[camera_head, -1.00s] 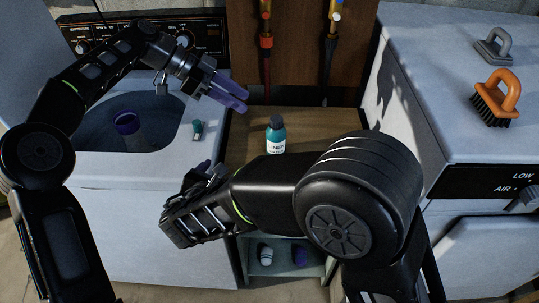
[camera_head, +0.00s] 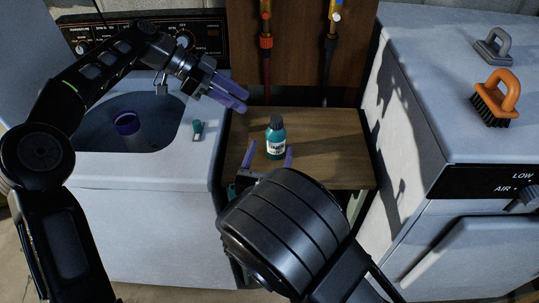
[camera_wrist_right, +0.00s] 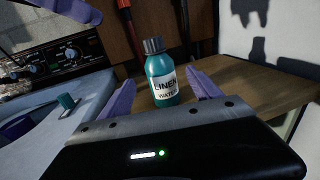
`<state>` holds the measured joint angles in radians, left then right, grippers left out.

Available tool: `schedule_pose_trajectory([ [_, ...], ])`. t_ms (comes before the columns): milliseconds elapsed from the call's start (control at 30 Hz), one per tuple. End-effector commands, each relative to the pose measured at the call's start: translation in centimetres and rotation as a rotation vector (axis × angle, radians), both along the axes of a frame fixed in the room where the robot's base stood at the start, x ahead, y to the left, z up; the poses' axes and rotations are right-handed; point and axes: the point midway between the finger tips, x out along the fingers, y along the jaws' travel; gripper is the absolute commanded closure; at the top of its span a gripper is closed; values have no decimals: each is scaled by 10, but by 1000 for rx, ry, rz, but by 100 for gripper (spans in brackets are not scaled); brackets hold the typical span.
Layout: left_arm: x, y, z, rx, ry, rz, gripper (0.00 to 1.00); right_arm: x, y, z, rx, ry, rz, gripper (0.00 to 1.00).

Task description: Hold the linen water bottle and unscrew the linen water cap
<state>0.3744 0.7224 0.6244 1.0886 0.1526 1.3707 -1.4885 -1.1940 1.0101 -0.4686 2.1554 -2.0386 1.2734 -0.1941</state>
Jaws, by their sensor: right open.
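The linen water bottle (camera_head: 270,132) is teal with a white label and stands upright on the wooden shelf. Its dark grey linen water cap (camera_head: 276,119) is on top. My right gripper (camera_head: 269,152) is open and empty, just in front of the bottle, with one finger toward each side. In the right wrist view, the bottle (camera_wrist_right: 161,68) and cap (camera_wrist_right: 153,45) show between and beyond the open fingers. My left gripper (camera_head: 231,94) is above and to the left of the bottle, holding nothing visible. The gap between its fingers is unclear.
The wooden shelf (camera_head: 330,150) is clear to the right of the bottle. A white dryer (camera_head: 430,60) at right carries an orange brush (camera_head: 497,98) and a grey one (camera_head: 493,47).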

Motion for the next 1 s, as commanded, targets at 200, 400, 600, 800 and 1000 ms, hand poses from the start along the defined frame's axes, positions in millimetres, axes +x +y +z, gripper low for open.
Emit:
schedule_pose_trajectory([
  [200,0,0,0,0,0,0,64,29,-7,0,0,0,-4,27],
  [400,0,0,0,0,0,0,64,56,-12,0,0,1,-2,27],
  [600,0,0,0,0,0,0,64,67,-14,0,-1,1,-1,27],
  [800,0,0,0,0,0,0,64,67,-14,0,-1,1,-1,27],
  [1000,0,0,0,0,0,0,64,67,-14,0,-1,1,-1,41],
])
